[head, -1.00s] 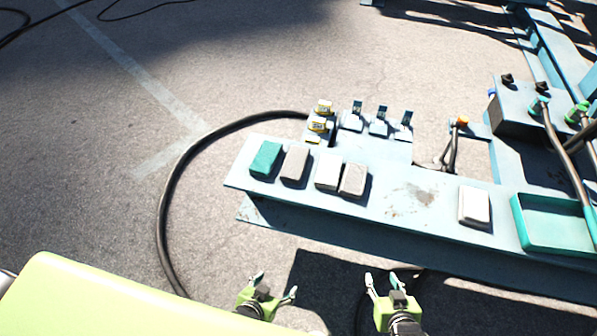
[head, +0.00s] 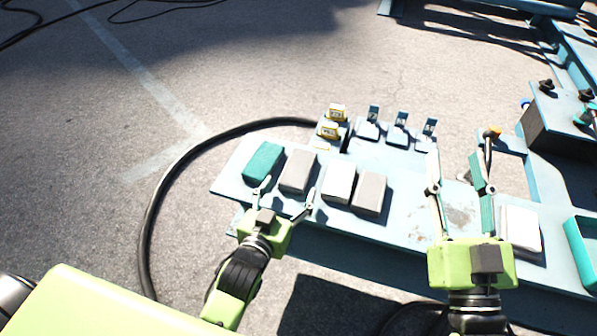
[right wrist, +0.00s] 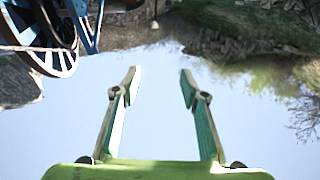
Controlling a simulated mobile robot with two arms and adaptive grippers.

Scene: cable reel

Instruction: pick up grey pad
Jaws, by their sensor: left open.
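Two greyish pads lie on the blue bench in the head view. One grey pad (head: 298,170) is next to a teal pad (head: 264,161), and another grey pad (head: 371,190) touches or nearly touches a white pad (head: 339,180). My left gripper (head: 286,193) is open and empty at the bench's front edge, its fingers just in front of the left grey pad. My right gripper (head: 455,172) is open over the bench, right of the second grey pad. In the right wrist view my right gripper (right wrist: 160,80) has nothing between its fingers.
The blue bench (head: 405,225) also holds a second white pad (head: 521,230) and a teal tray (head: 578,248) at the right. Yellow-tagged blocks (head: 329,130) and several small tagged stands (head: 398,132) sit behind the pads. A black cable (head: 165,185) curves on the ground at left.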

